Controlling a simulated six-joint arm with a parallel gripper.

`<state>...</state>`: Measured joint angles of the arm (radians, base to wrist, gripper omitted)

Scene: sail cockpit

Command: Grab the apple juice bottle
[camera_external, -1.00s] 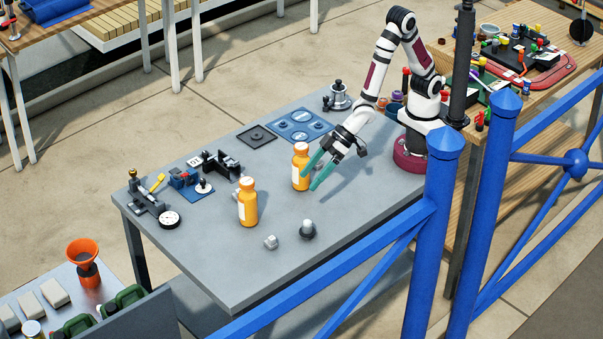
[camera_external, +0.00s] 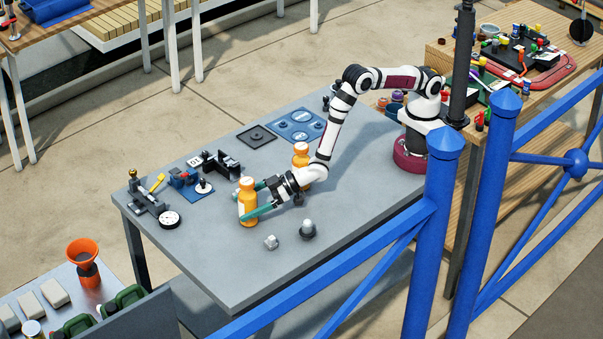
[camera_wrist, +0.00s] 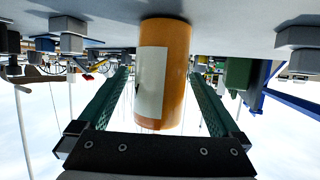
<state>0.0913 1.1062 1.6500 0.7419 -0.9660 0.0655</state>
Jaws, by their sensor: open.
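Two orange bottles with white labels and orange caps stand upright on the grey table (camera_external: 210,258). My gripper (camera_external: 252,200) is at the front-left bottle (camera_external: 247,213), with its teal fingers open on either side of it. In the wrist view, which is upside down, that bottle (camera_wrist: 178,75) stands between the two green fingers of my gripper (camera_wrist: 162,90). Gaps show between the fingers and the bottle. The other bottle (camera_external: 301,153) stands behind, partly hidden by my arm. I cannot read either label, so I cannot tell which is apple juice.
Two small grey fittings (camera_external: 271,242) (camera_external: 308,229) stand on the table in front of my gripper. A dial gauge (camera_external: 169,219) and small clamps lie at the left. Blue plates (camera_external: 299,125) lie at the back.

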